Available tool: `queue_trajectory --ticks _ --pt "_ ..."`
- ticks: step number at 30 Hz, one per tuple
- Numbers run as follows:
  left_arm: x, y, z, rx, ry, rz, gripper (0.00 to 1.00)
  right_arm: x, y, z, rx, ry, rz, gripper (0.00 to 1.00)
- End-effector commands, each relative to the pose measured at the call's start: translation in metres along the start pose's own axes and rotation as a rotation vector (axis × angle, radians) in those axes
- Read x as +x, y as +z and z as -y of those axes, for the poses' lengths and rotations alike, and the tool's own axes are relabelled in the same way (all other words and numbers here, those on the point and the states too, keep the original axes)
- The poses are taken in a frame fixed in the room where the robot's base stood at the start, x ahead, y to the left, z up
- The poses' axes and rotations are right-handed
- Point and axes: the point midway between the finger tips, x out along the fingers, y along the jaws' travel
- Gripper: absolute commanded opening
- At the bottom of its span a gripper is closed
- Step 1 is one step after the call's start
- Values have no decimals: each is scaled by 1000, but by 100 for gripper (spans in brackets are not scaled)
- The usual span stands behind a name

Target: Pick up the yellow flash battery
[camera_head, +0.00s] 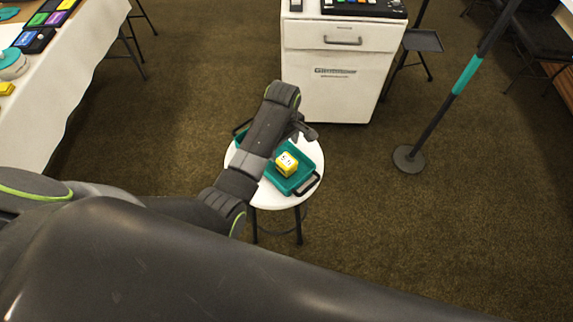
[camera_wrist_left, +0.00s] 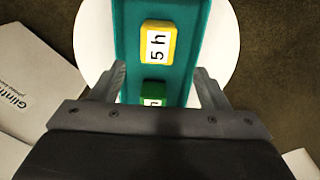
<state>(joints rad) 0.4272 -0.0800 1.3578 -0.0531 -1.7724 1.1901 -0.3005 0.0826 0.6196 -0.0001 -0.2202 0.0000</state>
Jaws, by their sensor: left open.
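The yellow flash battery (camera_head: 286,164) lies in a teal tray (camera_head: 304,180) on a small round white stool (camera_head: 272,200). In the left wrist view the yellow battery (camera_wrist_left: 157,43) shows a white label reading "5 h". A green block (camera_wrist_left: 153,94) with a pale label lies in the same tray, nearer my gripper; in the head view my arm hides it. My left gripper (camera_head: 306,132) is over the tray beside the yellow battery. In the left wrist view its two fingers (camera_wrist_left: 160,88) are apart, with nothing held between them. My right gripper is not in view.
A white cabinet (camera_head: 340,88) stands behind the stool. A dark stand with a teal band (camera_head: 409,157) is to the right. A table with a white cloth (camera_head: 75,75) holding several items is at the left. Carpet around the stool is clear.

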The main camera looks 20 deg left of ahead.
Motion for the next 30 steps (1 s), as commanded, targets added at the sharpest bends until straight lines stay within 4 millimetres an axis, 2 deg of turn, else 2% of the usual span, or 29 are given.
queue_trajectory --ticks 3,6,14,24,30 --pt "25 0 0 1 -3 1 69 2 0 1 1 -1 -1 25" --pt "38 0 0 1 -2 1 69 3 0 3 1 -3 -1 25" --pt "53 2 -1 1 -1 1 69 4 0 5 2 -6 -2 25" --pt "94 8 -3 1 -1 0 69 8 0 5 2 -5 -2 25" --pt "99 8 -4 1 2 0 69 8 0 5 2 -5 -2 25"
